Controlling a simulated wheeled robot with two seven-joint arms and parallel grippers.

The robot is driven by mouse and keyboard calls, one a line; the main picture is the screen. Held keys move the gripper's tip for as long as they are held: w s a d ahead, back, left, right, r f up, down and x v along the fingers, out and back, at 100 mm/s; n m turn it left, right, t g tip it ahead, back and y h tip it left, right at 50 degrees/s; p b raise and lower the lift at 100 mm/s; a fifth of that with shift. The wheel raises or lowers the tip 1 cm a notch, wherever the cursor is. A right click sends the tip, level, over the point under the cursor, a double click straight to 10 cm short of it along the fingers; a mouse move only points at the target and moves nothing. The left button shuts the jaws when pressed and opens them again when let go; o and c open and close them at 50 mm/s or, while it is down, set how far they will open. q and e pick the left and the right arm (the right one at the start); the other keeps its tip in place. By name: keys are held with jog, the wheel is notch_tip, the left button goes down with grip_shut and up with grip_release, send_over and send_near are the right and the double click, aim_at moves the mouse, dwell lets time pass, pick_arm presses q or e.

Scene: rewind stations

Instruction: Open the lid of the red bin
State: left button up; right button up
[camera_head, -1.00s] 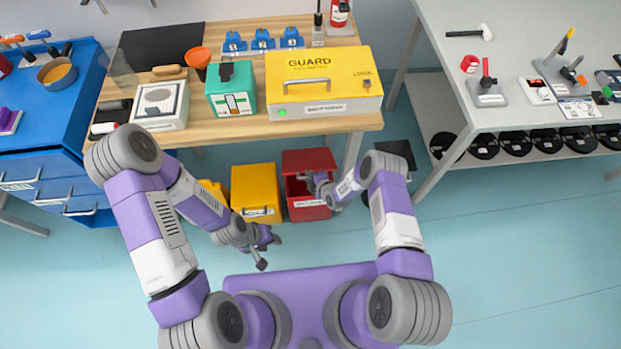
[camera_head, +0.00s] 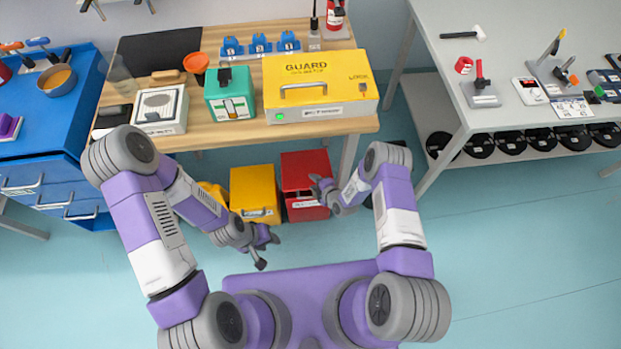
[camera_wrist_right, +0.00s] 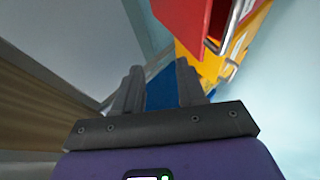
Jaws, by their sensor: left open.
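The red bin (camera_head: 303,170) stands on the floor under the front of the wooden table, at the right end of a row of bins. Its top looks bright and flat, with the lid apparently down. My right gripper (camera_head: 314,185) is at the bin's front right side, its fingers near the lid. In the right wrist view, the fingers (camera_wrist_right: 158,78) are apart with nothing between them. There the red bin (camera_wrist_right: 186,22) and a metal handle show above the right finger, apart from it. My left gripper (camera_head: 268,250) is open and empty, low over the floor in front of the bins.
A yellow bin (camera_head: 253,187) stands directly left of the red one, another yellow bin is mostly hidden by my left arm. The wooden table (camera_head: 225,137) overhangs behind, carrying a yellow guard box (camera_head: 345,88). Open floor (camera_head: 520,240) lies to the right.

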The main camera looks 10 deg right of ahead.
jog(key=shift+v, duration=0.9)
jog(key=s+r+m+g, duration=0.4)
jog(key=s+r+m, duration=0.2)
jog(key=s+m, duration=0.5)
jog(key=s+d+r+m+g, duration=0.1)
jog(key=s+r+m+g, duration=0.4)
jog(key=s+m, duration=0.7)
notch_tip(320, 180, up, 2)
jog(key=shift+r+h, duration=0.15)
jog(key=shift+h, duration=0.25)
jog(key=shift+s, duration=0.15)
